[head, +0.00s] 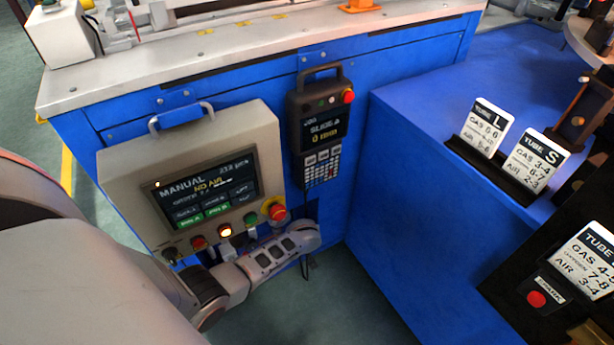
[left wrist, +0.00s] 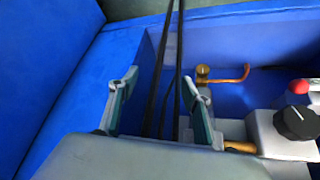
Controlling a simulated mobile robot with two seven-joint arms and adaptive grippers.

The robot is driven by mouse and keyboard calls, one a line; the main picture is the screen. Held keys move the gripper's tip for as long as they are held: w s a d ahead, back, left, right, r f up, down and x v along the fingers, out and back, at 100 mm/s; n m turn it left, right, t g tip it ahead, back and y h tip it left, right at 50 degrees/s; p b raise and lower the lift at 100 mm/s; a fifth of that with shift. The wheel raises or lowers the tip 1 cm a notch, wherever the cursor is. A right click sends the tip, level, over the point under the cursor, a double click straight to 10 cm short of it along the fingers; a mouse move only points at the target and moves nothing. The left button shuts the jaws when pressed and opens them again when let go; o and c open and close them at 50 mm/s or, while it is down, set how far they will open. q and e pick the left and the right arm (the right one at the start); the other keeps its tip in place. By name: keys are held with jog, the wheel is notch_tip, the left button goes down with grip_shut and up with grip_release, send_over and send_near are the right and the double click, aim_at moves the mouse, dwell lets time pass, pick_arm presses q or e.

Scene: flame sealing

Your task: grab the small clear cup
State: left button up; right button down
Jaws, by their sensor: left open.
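I do not see a small clear cup in either view. My left arm comes in from the left of the head view, and its left gripper (head: 306,238) is low in front of the blue cabinet, just below and right of the control panel. In the left wrist view the left gripper (left wrist: 160,88) has its two fingers spread apart and is open. Nothing is held between them; dark cables run behind the gap. My right gripper is in neither view.
The control panel (head: 207,185) with its buttons is close to my left arm. A handheld pendant (head: 321,130) hangs on the blue cabinet (head: 250,88). Tube signs (head: 535,160) stand on the blue surface at right. A black knob (left wrist: 296,122) and red button (left wrist: 298,87) are right of the fingers.

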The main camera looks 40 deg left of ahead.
pick_arm(q)
jog(key=a+f+b, duration=0.1)
jog(key=f, duration=0.1)
jog(key=w+a+f+n+g+b, duration=0.1)
jog(key=f+b, duration=0.1)
jog(key=f, duration=0.1)
jog(key=a+f+n+y+b, duration=0.1)
jog(key=f, duration=0.2)
jog(key=shift+w+a+f+g+b, duration=0.15)
jog(key=shift+w+g+b, duration=0.15)
jog(key=shift+g, duration=0.1)
jog(key=f+b, duration=0.1)
jog(key=f, duration=0.1)
jog(key=a+f+b, duration=0.1)
jog(key=f, duration=0.1)
jog(key=shift+w+b, duration=0.1)
jog(key=shift+b, duration=0.3)
jog(key=shift+w+a+f, duration=0.15)
jog(key=shift+w+f, duration=0.05)
jog(key=shift+w, duration=0.2)
jog(key=shift+w+r, duration=0.2)
jog(key=shift+r, duration=0.05)
jog(key=c, duration=0.6)
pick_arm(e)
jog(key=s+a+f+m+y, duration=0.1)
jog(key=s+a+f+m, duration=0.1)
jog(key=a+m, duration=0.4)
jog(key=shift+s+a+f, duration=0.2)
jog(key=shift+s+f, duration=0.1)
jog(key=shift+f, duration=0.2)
